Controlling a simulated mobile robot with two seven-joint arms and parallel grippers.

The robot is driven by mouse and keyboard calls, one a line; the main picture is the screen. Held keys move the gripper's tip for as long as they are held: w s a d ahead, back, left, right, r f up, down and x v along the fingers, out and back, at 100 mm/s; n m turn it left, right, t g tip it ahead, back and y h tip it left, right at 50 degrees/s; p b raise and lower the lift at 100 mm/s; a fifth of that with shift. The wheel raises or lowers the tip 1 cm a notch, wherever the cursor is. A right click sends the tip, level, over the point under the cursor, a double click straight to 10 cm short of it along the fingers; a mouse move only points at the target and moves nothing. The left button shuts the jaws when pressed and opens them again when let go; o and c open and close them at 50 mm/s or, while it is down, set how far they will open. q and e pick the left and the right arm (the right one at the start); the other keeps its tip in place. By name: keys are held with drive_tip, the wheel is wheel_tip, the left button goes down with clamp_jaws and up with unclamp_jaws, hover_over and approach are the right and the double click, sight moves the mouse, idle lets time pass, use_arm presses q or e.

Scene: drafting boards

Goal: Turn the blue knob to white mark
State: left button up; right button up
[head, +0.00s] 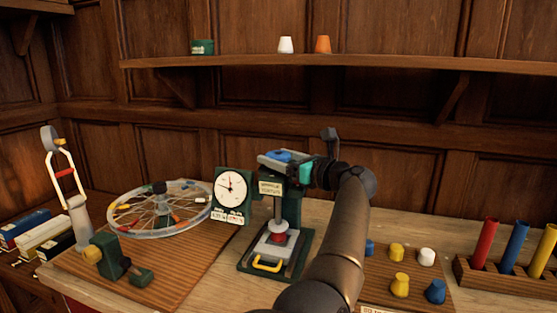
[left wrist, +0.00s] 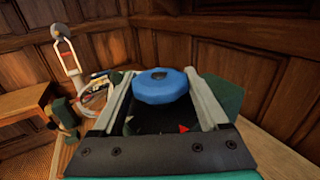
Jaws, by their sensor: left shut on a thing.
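The blue knob (head: 284,155) is on top of the dark green press (head: 297,205) in the middle of the bench. In the left wrist view the round blue knob (left wrist: 161,86) sits between the two grey fingers, with a dark dimple in its top. My left gripper (head: 272,157) is shut on the knob, reaching in from the right of the press. A small red mark (left wrist: 184,128) shows on the dark surface close to the knob. I cannot make out a white mark. My right gripper is not in view.
A white-faced dial (head: 230,187) stands just left of the press, with a spoked wheel (head: 158,208) further left. Yellow, white and blue pegs (head: 400,284) and a rack of coloured tubes (head: 520,274) stand at the right. A shelf (head: 400,62) runs along the wall above.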

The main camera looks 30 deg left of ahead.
use_arm(q)
drive_tip(key=shift+r, duration=0.25)
drive_tip(key=o, duration=1.2)
drive_tip(key=shift+f, duration=0.15)
drive_tip(key=shift+o, duration=0.2)
drive_tip(key=v, duration=1.5)
drive_tip(key=shift+s, duration=0.1)
